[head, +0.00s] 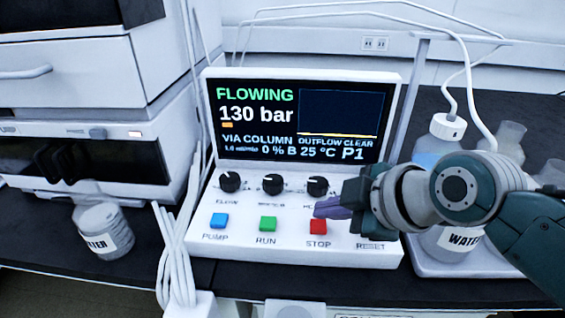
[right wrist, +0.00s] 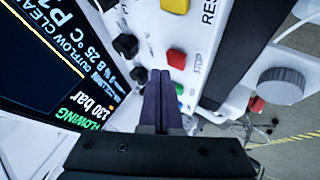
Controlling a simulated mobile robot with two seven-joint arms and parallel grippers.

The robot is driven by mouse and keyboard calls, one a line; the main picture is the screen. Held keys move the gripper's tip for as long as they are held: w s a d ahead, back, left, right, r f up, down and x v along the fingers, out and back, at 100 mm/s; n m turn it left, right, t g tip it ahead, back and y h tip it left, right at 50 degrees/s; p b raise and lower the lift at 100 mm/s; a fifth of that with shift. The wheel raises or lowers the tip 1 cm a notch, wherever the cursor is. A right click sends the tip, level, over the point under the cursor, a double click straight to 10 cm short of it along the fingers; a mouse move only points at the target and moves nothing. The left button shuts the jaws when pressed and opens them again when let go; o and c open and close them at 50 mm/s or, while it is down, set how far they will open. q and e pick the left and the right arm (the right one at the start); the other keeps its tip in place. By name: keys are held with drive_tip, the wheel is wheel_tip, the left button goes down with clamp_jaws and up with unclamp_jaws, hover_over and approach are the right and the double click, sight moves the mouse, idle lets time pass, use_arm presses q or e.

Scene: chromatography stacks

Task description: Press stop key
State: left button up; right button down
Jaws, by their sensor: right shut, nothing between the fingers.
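The red stop key (head: 318,227) sits on the sloped front of the white control unit (head: 290,253), above the label STOP. It also shows in the right wrist view (right wrist: 176,58), just beyond my fingertips. My right gripper (head: 322,210) is shut and empty. Its purple fingers are just above the stop key in the head view and cover part of the panel there. I cannot tell whether they touch the key. The screen (head: 258,147) reads FLOWING and 130 bar. My left gripper is not in view.
A blue pump key (head: 219,221) and a green run key (head: 267,224) are to the left of stop. Black knobs (head: 272,184) stand above the keys. White cables (head: 177,255) hang at the left. A lidded bottle (head: 447,126) stands at the right behind my arm.

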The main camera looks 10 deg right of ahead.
drive_tip(key=shift+f, duration=0.15)
idle(0.4)
drive_tip(key=shift+f+b, duration=0.3)
drive_tip(key=shift+f+b, duration=0.4)
drive_tip(key=shift+f, duration=0.15)
idle(0.6)
drive_tip(key=shift+r, duration=0.1)
drive_tip(key=shift+r+p, duration=0.9)
drive_tip(key=shift+p, duration=0.15)
